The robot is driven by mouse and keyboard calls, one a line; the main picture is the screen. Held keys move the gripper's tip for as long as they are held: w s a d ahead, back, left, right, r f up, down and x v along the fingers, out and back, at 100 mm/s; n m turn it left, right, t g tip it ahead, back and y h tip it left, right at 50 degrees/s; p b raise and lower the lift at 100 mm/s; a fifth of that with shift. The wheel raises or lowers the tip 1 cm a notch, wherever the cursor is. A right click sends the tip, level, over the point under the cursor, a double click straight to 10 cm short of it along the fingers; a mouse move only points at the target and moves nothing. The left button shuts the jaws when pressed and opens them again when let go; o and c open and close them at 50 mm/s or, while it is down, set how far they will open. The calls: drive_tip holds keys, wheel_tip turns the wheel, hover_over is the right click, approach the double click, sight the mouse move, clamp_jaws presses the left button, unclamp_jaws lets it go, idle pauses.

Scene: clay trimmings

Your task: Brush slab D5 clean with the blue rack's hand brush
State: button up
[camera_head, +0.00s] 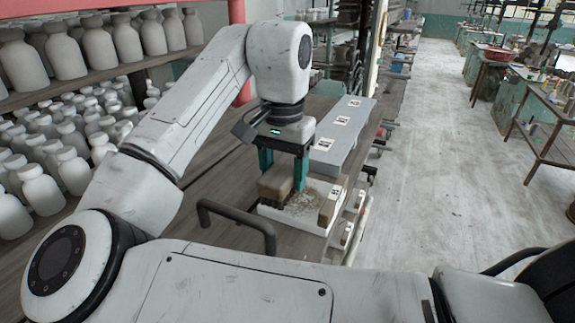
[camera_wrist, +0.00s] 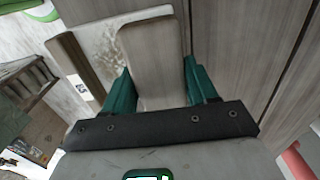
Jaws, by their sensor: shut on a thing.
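My gripper (camera_head: 284,182) points down, its teal fingers shut on a brown, block-shaped thing that looks like the hand brush (camera_head: 272,184). In the wrist view the brush (camera_wrist: 147,50) lies between the two fingers (camera_wrist: 158,85); its bristles are hidden. It is over the left part of a white slab (camera_head: 283,216), touching or just above it. Grey-brown trimmings (camera_head: 303,206) lie on the slab right of the brush. They also show in the wrist view (camera_wrist: 106,45). The slab's label is too small to read, so I cannot confirm D5.
A brown bar (camera_head: 328,208) stands along the slab's right end. A long grey block with labels (camera_head: 340,132) lies behind. A dark bent handle (camera_head: 238,220) rises in front. Shelves of white bottles (camera_head: 60,165) fill the left. The aisle floor (camera_head: 430,150) at right is clear.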

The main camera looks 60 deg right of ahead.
sight(275, 178)
drive_tip(key=shift+a, duration=1.65)
drive_tip(key=shift+s+r, duration=0.15)
drive_tip(key=shift+s, duration=1.3)
drive_tip(key=shift+w+d+f, duration=0.1)
drive_tip(key=shift+d, duration=1.45)
drive_tip(key=shift+d+f, duration=0.1)
drive_tip(key=shift+d, duration=1.4)
drive_tip(key=shift+a, duration=3)
drive_tip(key=shift+d, duration=3)
drive_tip(key=shift+a, duration=3)
drive_tip(key=shift+s+d+r, duration=0.1)
drive_tip(key=shift+s, duration=1.5)
drive_tip(key=shift+w+d, duration=0.1)
drive_tip(key=shift+d, duration=2.9)
drive_tip(key=shift+a, duration=1.65)
